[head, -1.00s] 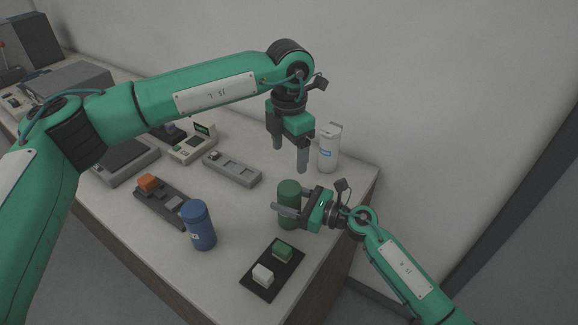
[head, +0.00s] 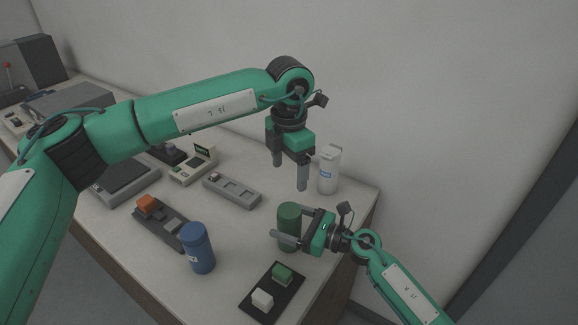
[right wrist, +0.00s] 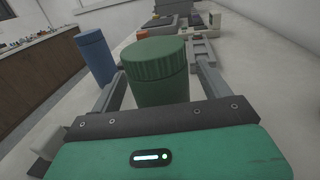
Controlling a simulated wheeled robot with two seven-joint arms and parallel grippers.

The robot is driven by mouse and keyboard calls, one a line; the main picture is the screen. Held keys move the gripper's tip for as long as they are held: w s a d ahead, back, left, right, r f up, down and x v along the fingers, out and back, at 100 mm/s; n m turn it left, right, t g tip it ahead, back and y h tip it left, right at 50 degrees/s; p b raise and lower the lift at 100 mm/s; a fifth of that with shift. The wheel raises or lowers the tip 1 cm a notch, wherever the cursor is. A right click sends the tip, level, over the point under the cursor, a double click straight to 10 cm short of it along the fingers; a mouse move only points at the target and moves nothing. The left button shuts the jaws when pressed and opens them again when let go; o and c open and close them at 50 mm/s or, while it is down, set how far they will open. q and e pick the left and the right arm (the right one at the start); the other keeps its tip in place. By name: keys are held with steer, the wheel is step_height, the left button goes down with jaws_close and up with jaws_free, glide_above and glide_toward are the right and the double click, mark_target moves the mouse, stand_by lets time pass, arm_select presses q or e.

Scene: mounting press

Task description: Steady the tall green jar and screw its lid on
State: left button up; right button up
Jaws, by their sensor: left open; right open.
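The tall green jar (head: 289,238) stands upright near the table's right end. In the right wrist view (right wrist: 160,90) it has a ribbed green lid (right wrist: 153,60) on top; I cannot tell how tightly the lid sits. My right gripper (head: 291,224) is open, with one finger on each side of the jar. In the right wrist view a gap shows by the left finger; contact on the right is unclear. My left gripper (head: 290,174) is open and empty, pointing down, above and slightly behind the jar in the head view.
A blue jar (head: 198,250) stands left of the green jar. A white container (head: 328,170) stands close behind, beside my left gripper. A black tray (head: 258,283) with a green and a white block lies in front. Grey fixtures (head: 232,191) fill the left.

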arm_select(q)
step_height(320, 180, down, 4)
steer(key=b, duration=0.3)
steer(key=shift+r, duration=0.1)
arm_select(e)
steer(key=v, duration=1.2)
steer(key=shift+d+f, duration=0.1)
steer(key=shift+d, duration=0.05)
arm_select(q)
steer(key=shift+b, duration=0.35)
arm_select(e)
steer(key=shift+s+d, duration=0.3)
steer(key=shift+d, duration=0.15)
